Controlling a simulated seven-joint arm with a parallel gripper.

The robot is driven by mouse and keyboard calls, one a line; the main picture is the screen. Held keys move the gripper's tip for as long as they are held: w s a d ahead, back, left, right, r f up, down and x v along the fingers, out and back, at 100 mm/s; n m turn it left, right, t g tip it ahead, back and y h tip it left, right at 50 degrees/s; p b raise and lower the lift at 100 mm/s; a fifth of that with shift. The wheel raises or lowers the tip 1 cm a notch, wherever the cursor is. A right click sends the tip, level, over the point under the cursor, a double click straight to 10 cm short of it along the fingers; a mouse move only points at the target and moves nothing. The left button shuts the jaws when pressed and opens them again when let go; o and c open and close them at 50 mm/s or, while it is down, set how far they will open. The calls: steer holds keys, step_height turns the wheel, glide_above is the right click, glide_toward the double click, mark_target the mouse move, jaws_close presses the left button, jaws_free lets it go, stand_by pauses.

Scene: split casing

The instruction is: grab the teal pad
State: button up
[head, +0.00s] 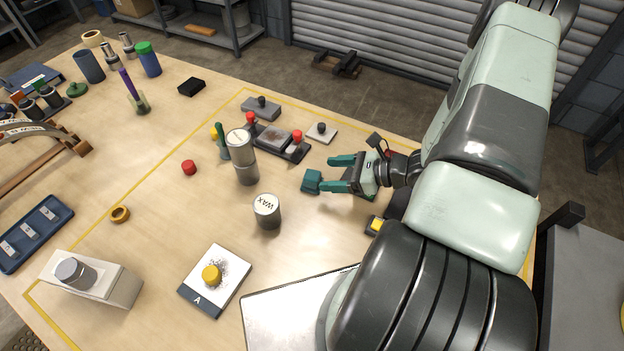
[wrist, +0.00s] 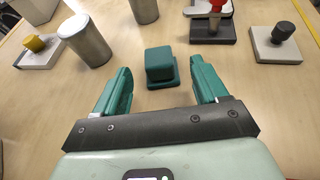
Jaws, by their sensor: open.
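The teal pad (head: 312,181) is a small block on a slightly wider base, upright on the wooden table. In the wrist view the teal pad (wrist: 159,66) shows centred between the fingers, just past their tips. My gripper (head: 329,174) has teal fingers and is open and empty, pointing left towards the pad from the right. In the wrist view my gripper (wrist: 161,80) shows a clear gap on both sides of the pad. Neither finger appears to touch it.
The WAX can (head: 267,212) and a taller metal canister (head: 241,158) stand left of the pad. A dark fixture with red knobs (head: 280,142) and a light plate with a black knob (head: 321,132) lie behind it. The table around the pad is bare.

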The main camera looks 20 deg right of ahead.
mark_target(312, 175)
steer(key=x, duration=0.8)
steer(key=shift+a+f, duration=0.15)
steer(key=shift+a, duration=0.15)
steer(key=c, duration=1.1)
